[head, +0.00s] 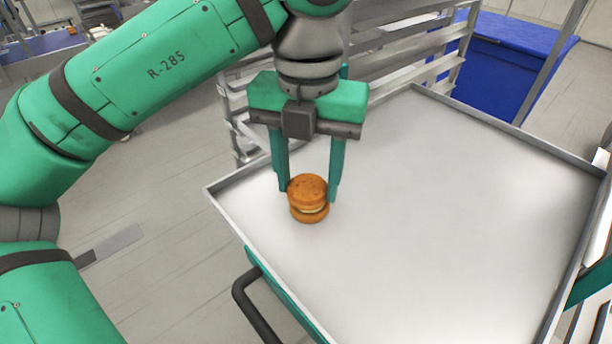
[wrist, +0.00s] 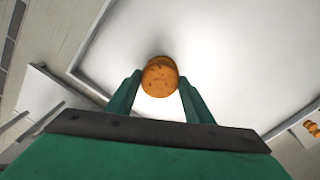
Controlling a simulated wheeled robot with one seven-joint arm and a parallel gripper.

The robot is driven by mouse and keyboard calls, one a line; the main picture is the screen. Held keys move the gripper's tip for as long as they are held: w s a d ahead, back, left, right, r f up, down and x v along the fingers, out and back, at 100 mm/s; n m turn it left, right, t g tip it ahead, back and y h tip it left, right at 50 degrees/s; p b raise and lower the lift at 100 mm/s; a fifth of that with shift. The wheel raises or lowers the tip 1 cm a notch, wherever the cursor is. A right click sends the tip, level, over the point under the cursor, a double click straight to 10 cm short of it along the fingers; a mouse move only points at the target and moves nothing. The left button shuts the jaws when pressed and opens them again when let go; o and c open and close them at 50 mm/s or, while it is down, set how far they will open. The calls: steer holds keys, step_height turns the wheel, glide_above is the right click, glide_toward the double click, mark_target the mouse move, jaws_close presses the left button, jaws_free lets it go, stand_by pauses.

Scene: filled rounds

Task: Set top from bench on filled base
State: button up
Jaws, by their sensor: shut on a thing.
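My gripper (head: 308,193) points down over the tray, its two green fingers on either side of a brown round top (head: 306,184). The fingers are shut on the top.
The pale tray (head: 440,200) has a raised rim and is otherwise bare around the stack. Orange-brown rounds (wrist: 312,128) show at the right edge of the wrist view. A metal rack (head: 390,50) and a blue bin (head: 505,60) stand behind the tray.

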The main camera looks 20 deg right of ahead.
steer(key=shift+f, duration=0.15)
steer(key=o, duration=0.8)
steer(key=shift+w, duration=0.1)
steer(key=o, duration=0.5)
steer(key=shift+w, duration=0.15)
